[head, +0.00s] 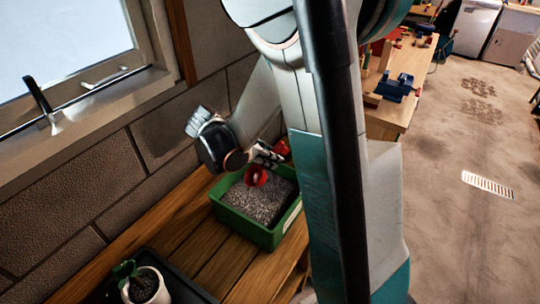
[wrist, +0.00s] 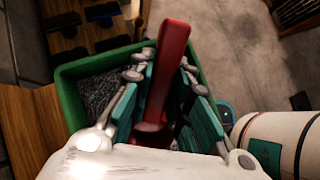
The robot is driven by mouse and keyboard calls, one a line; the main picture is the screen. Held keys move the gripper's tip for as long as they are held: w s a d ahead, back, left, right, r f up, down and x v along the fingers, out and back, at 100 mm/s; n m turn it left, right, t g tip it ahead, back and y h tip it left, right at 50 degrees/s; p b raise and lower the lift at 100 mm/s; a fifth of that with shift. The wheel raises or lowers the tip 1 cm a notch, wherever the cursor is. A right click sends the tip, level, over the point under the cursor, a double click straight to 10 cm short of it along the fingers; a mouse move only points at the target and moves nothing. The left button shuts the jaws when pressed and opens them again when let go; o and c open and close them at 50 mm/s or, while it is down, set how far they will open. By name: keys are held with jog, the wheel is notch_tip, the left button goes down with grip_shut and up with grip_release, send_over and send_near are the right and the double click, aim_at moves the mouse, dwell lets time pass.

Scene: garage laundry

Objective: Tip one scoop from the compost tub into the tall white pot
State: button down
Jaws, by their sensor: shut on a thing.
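The green compost tub (head: 262,238) stands on the slatted wooden bench and holds grey, grainy compost (head: 258,202). My gripper (head: 268,156) is over the far side of the tub, partly hidden by my arm. In the wrist view, its teal fingers are shut on the red scoop (wrist: 174,45). The red end of the scoop (head: 256,176) shows just over the compost; whether it touches or carries any, I cannot tell. The tub (wrist: 68,98) also shows behind the fingers. A white pot (head: 146,288) with a small green plant is at the bottom left, cut by the picture edge.
The white pot stands in a dark tray (head: 182,279). Bare bench slats (head: 212,262) lie between tray and tub. A brick wall (head: 70,190) with a window runs along the left. A wooden workbench with a blue vise (head: 396,88) stands behind; open floor is at right.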

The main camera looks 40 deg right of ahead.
aim_at(274, 149)
jog(key=shift+f+b, duration=4)
jog(key=shift+f, duration=0.85)
jog(key=shift+r+p, duration=4.9)
jog(key=shift+r, duration=2.1)
